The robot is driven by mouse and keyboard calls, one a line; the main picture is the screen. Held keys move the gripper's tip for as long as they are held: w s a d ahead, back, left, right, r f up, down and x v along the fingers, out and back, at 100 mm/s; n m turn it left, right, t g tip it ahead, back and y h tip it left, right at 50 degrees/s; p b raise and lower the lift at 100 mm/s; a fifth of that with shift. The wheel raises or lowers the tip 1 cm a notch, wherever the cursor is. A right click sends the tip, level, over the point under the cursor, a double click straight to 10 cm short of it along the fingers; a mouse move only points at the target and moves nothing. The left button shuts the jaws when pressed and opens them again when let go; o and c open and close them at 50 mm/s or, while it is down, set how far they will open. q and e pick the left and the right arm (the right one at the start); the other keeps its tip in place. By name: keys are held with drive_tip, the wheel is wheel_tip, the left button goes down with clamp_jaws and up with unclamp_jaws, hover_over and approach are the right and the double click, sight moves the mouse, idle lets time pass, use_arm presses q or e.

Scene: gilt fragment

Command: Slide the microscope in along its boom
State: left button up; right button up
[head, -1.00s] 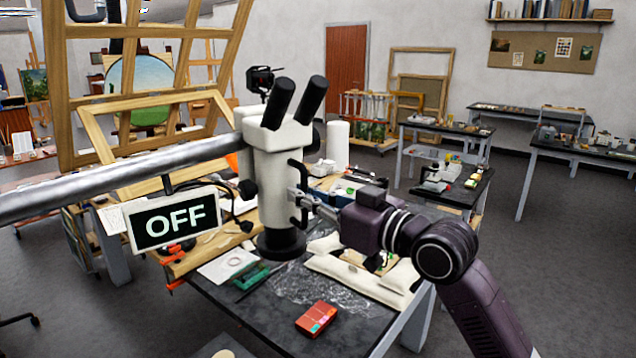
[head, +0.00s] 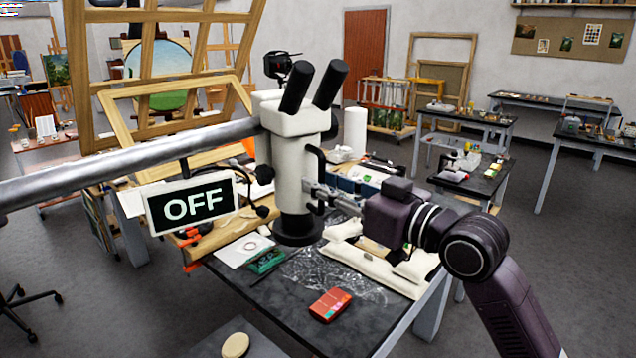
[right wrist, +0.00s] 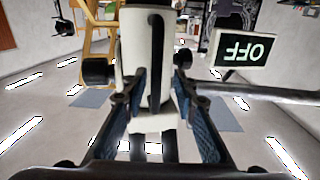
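The white microscope (head: 294,170), with black eyepieces and a black lower end, hangs upright from a long grey boom (head: 120,160) coming in from the left. It stands over the dark worktable (head: 285,318). A sign reading OFF (head: 192,203) hangs from the boom. My right gripper (head: 314,190) is at the black handle on the microscope's right side. In the right wrist view its fingers (right wrist: 157,80) stand apart on both sides of the handle (right wrist: 156,45), with a gap visible on each side. My left gripper is not in view.
On the worktable lie a red box (head: 330,304), a green object (head: 266,262), a white sheet (head: 242,250) and pale cushions (head: 375,268). A wooden easel frame (head: 165,90) stands behind the boom. Other tables (head: 470,180) stand at the right, with open floor between.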

drive_tip(key=v, duration=1)
drive_tip(key=shift+s, duration=0.25)
